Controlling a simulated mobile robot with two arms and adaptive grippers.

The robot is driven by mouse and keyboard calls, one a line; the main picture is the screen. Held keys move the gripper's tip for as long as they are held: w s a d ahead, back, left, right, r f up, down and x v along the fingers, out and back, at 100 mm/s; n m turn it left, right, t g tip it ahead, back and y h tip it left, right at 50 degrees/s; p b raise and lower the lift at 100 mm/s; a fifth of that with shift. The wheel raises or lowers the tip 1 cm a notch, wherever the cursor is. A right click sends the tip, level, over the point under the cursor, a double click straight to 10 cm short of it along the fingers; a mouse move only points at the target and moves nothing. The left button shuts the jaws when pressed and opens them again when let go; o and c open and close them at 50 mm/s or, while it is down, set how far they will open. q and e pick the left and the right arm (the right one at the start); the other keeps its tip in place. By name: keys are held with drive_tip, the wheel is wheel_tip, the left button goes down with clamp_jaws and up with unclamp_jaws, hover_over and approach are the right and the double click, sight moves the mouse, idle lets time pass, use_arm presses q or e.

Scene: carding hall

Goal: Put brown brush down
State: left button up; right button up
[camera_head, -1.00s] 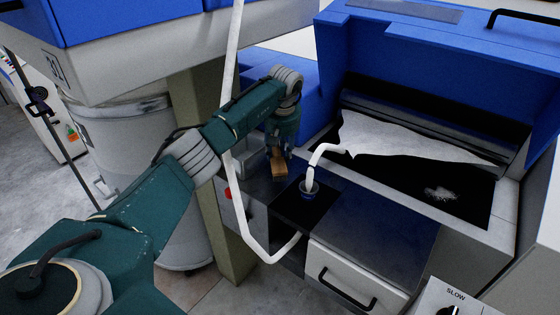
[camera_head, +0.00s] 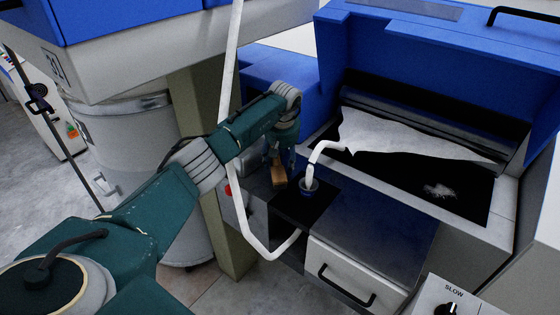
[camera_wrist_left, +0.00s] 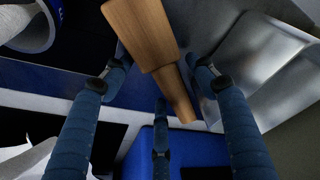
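The brown brush (camera_head: 279,175) is a wooden block with a narrower end. In the head view it hangs just below my left gripper (camera_head: 283,152), over the machine's dark ledge. In the left wrist view the brush (camera_wrist_left: 145,35) is tilted between the fingertips of my left gripper (camera_wrist_left: 160,75). The two side fingers close in on its edges, and the third finger is near its narrow end. I cannot tell whether the brush touches the surface below. My right gripper is not in view.
A white pipe (camera_head: 238,200) bends round the ledge on the left. The dark top (camera_head: 370,225) to the right is clear. A red button (camera_head: 228,190) is at the left.

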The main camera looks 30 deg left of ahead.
use_arm(q)
drive_tip(key=shift+r+p, duration=0.35)
drive_tip(key=shift+r+b, duration=0.35)
drive_tip(key=b+v, duration=0.2)
drive_tip(key=v, duration=0.9)
drive_tip(key=shift+s, duration=0.25)
drive_tip(key=shift+d, duration=0.15)
